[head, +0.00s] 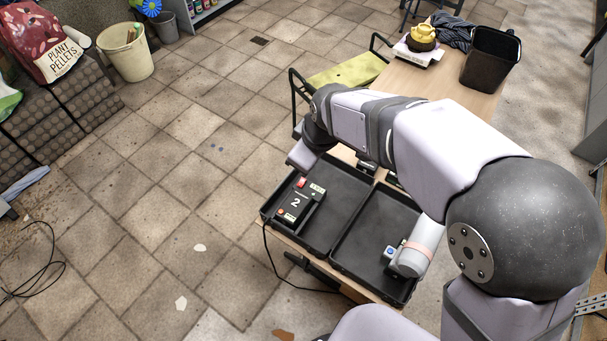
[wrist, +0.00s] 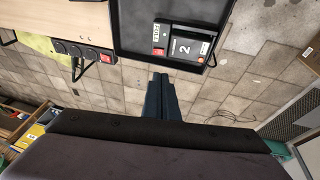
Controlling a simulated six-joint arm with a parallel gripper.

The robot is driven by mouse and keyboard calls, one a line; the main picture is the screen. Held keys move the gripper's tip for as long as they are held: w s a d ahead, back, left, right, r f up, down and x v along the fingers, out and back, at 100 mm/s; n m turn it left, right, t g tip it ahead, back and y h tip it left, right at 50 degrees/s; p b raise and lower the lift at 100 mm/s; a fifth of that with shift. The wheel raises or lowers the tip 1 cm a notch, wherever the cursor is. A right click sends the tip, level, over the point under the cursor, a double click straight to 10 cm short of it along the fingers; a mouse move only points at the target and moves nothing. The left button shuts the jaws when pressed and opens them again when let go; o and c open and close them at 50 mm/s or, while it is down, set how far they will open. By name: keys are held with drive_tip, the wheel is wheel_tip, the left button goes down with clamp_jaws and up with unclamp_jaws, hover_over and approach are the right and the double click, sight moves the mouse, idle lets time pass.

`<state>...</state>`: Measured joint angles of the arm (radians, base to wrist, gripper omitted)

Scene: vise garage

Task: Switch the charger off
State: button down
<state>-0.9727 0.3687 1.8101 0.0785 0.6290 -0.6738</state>
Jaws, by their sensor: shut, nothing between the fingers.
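In the wrist view the charger (wrist: 187,46) is at the top, with the red switch (wrist: 158,52) just above my fingertips in the picture. My gripper (wrist: 160,76) is shut and empty, apart from the charger. In the head view my arm's end is just beyond the tray's far left corner, and the fingers cannot be made out. The switch's position is too small to read.
A second black tray (head: 345,265) holds a small blue and white item and a pale cylinder. A black cable (head: 270,262) hangs off the table's left edge. A dark bin (head: 489,58) stands farther back.

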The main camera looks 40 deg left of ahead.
drive_tip(key=p, duration=0.2)
hover_over(304, 180)
drive_tip(key=s, duration=0.2)
drive_tip(key=f, duration=1)
drive_tip(key=shift+d+f, duration=0.3)
drive_tip(key=shift+w+f, duration=0.5)
drive_tip(key=shift+f, duration=0.4)
drive_tip(key=shift+w+f+g+b, duration=0.5)
drive_tip(key=shift+f+b, duration=0.1)
drive_tip(key=shift+b, duration=0.25)
drive_tip(key=shift+w+g+b, duration=0.15)
drive_tip(key=shift+g+b, duration=0.35)
drive_tip(key=shift+w+f+b, duration=0.15)
drive_tip(key=shift+w+b, duration=0.1)
drive_tip(key=shift+b, duration=0.55)
drive_tip(key=shift+d, duration=0.1)
